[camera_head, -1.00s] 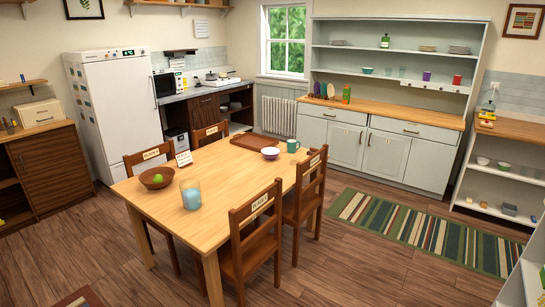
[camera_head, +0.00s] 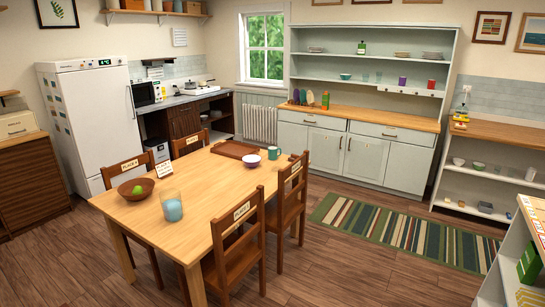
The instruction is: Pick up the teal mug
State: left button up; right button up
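The teal mug (camera_head: 275,152) stands upright at the far right end of the wooden dining table (camera_head: 195,235). Its handle cannot be made out clearly. A brown tray (camera_head: 233,149) lies behind the bowl. Neither of my grippers is in view.
Chairs stand around the table, including two on the near right side (camera_head: 290,200) (camera_head: 235,245). A brown bowl (camera_head: 136,189) and a glass with blue contents (camera_head: 172,208) are on the table's near left. A striped rug (camera_head: 400,230) lies on open floor at right.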

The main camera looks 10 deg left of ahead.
aim_at(272, 151)
jog(key=i+l+z, duration=0.1)
jog(key=i+z, duration=0.15)
jog(key=i, duration=0.75)
jog(key=i+z, duration=0.25)
jog(key=i, duration=0.75)
jog(key=i+u, duration=0.2)
jog(key=i, duration=0.35)
jog(key=i+l+u, duration=0.15)
jog(key=i, duration=0.4)
jog(key=i+l+u, duration=0.2)
jog(key=i, duration=0.35)
jog(key=i+l+u, duration=0.15)
jog(key=i, duration=0.35)
jog(key=i+u, duration=0.3)
jog(key=i+l+u, duration=0.3)
jog(key=i, duration=0.2)
jog(key=i+l+u, duration=0.3)
jog(key=i, duration=0.35)
